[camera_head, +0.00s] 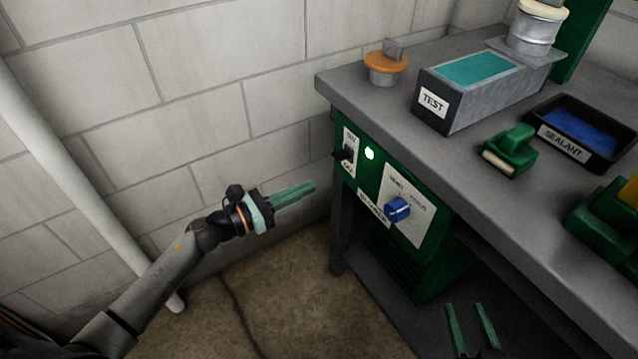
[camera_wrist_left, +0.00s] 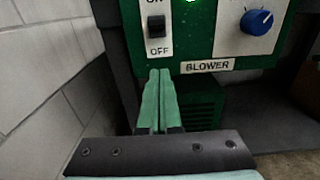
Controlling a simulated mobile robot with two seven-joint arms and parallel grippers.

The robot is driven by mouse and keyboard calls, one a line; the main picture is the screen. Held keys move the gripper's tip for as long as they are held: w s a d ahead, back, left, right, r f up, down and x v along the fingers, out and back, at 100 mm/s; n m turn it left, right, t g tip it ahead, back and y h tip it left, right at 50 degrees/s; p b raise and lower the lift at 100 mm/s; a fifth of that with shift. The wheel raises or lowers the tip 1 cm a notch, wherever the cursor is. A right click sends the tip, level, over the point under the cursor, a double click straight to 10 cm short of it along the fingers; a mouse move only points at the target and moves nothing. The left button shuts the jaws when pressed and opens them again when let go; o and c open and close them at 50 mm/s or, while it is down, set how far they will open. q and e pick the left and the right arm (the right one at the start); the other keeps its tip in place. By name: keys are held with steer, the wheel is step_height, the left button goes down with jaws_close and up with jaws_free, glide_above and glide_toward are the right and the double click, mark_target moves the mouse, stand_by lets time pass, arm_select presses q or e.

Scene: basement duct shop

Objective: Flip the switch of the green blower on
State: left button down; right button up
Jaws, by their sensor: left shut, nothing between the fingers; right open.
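The green blower (camera_head: 372,177) sits under the bench top, with a "BLOWER" label (camera_wrist_left: 208,66) on its front. Its black switch (camera_head: 346,153) is on a white ON/OFF plate and also shows in the left wrist view (camera_wrist_left: 156,25). I cannot tell for sure which way the switch is tipped. A round light (camera_head: 369,153) beside it glows bright green. My left gripper (camera_head: 312,186) is shut and empty, left of the switch and a little lower, apart from it. In the left wrist view, its fingertips (camera_wrist_left: 160,73) show just below the switch plate. My right gripper (camera_head: 468,308) is open at the bottom.
A blue knob (camera_head: 398,209) is on the blower's right plate. On the bench (camera_head: 345,91) stand an orange-topped part (camera_head: 385,62), a TEST box (camera_head: 433,102), a green tool (camera_head: 511,150) and a SEALANT tray (camera_head: 572,146). A block wall (camera_head: 190,100) and white pipe (camera_head: 75,170) are left.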

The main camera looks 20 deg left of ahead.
arm_select(q)
steer(key=shift+v, duration=2.65)
arm_select(e)
steer(key=shift+w+r, duration=0.2)
steer(key=shift+r, duration=0.35)
arm_select(q)
steer(key=shift+r, duration=0.15)
arm_select(e)
steer(key=shift+a+r, duration=0.1)
